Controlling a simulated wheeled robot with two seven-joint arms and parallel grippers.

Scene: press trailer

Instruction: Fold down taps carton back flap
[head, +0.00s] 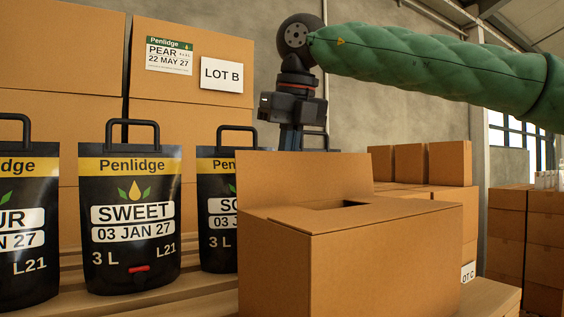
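The cardboard carton (385,255) stands in the foreground on a wooden surface. Its back flap (300,175) stands up along the far side. Other top flaps (330,217) lie folded down, with a dark gap (338,205) between them and the back flap. Anything inside is too dark to tell. My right gripper (291,138), on the green-sleeved arm from the right, points down just behind the back flap. Its fingertips are hidden by the flap, so I cannot tell whether it touches or how wide it is. My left gripper is out of view.
Several black Penlidge pouches with handles (133,215) stand left of the carton. Large stacked boxes (195,55) rise behind them, and one bears a LOT B sign (221,75). More boxes (430,165) stand behind right. The space above the carton is clear.

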